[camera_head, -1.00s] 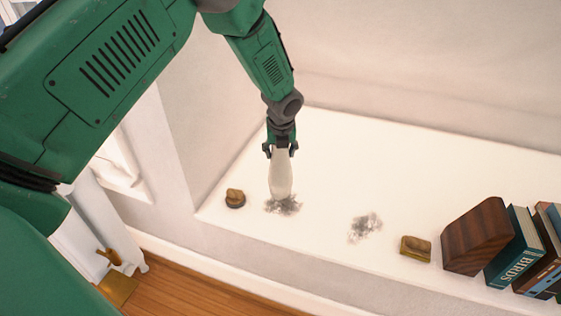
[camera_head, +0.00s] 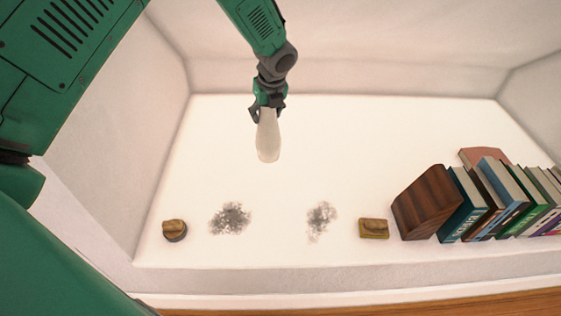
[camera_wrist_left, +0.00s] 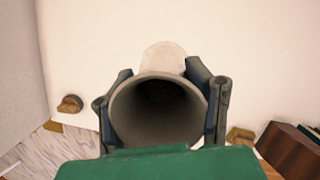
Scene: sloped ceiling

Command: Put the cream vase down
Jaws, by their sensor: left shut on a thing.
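The cream vase (camera_head: 268,142) hangs below my left gripper (camera_head: 268,108) in the head view, over the back half of the white ledge (camera_head: 370,140). The gripper is shut on its upper end, with the vase close to upright. I cannot tell whether the base touches the ledge. In the left wrist view the vase (camera_wrist_left: 162,58) shows its wide round mouth towards the camera, with the left gripper's fingers (camera_wrist_left: 160,88) on both sides of it. My right gripper is not in view.
Two grey smudges, left (camera_head: 230,218) and right (camera_head: 321,220), mark the ledge's front. A round brass-coloured piece (camera_head: 174,230) and a square one (camera_head: 374,228) flank them. A wooden block (camera_head: 428,203) and several books (camera_head: 489,198) stand right. The ledge's middle is clear.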

